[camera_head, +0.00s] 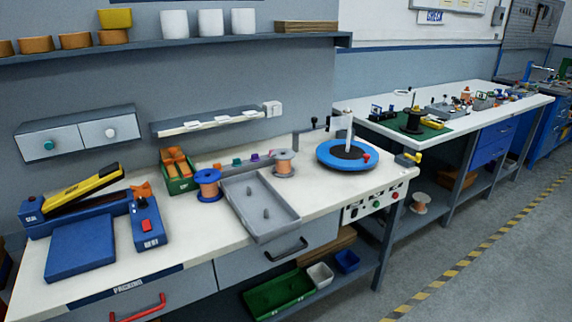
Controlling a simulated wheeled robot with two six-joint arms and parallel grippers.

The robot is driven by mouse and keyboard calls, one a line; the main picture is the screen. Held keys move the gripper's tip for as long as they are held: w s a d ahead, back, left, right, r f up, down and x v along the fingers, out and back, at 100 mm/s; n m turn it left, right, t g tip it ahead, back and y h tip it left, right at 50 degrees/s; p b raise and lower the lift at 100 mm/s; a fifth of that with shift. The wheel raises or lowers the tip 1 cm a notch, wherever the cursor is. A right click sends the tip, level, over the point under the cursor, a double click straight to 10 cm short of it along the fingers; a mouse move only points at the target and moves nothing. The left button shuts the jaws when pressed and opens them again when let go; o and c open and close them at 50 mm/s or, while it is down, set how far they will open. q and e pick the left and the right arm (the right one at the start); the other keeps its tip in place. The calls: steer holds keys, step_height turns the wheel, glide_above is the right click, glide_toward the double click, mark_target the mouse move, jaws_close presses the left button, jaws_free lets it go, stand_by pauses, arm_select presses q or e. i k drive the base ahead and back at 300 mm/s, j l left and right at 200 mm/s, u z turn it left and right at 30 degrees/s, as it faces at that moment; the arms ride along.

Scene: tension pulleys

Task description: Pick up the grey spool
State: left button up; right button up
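A spool with pale grey flanges and a copper-coloured winding (285,164) stands upright on the white workbench, at the back right corner of a grey tray. It is the greyest spool that I can make out on this bench. A blue spool with an orange-brown winding (208,186) stands at the tray's left side. Neither of my grippers is in view.
The grey tray (262,229) with two upright pegs lies on the bench (107,284). A blue turntable (342,165) stands to the right, a green box (181,184) to the left. Another spool (419,203) sits on the lower shelf. A dark spool (412,124) stands on the far bench.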

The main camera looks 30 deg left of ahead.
mark_target(284, 168)
steer(key=u, duration=1.3)
steer(key=i+l+u, duration=0.1)
steer(key=i+l, duration=0.05)
